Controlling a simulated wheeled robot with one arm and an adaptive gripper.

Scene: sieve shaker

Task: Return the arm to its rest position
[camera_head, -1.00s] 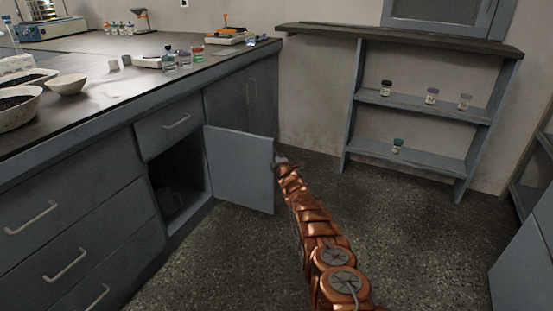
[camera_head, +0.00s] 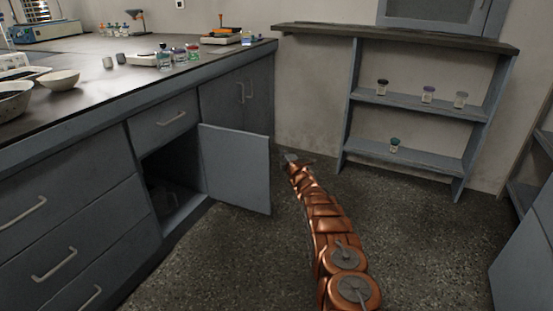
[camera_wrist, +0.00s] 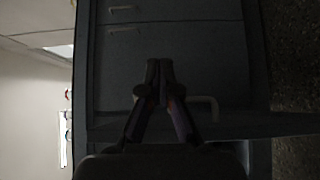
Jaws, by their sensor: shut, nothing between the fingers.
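My arm (camera_head: 325,220) is copper-coloured and reaches forward over the floor in the head view. My gripper (camera_head: 291,160) is at its far end, small and partly hidden, just right of the open cabinet door. In the wrist view my gripper (camera_wrist: 160,68) is shut and empty, its fingertips together in front of a dark blue-grey cabinet front (camera_wrist: 205,50). A curved handle shows just beyond the fingers there.
The open cabinet door (camera_head: 236,168) stands out from the lower cabinet, left of my arm. The counter (camera_head: 105,85) holds bowls and bottles. A shelf unit (camera_head: 420,105) with several small jars stands at the back right. The floor (camera_head: 430,240) right of my arm is clear.

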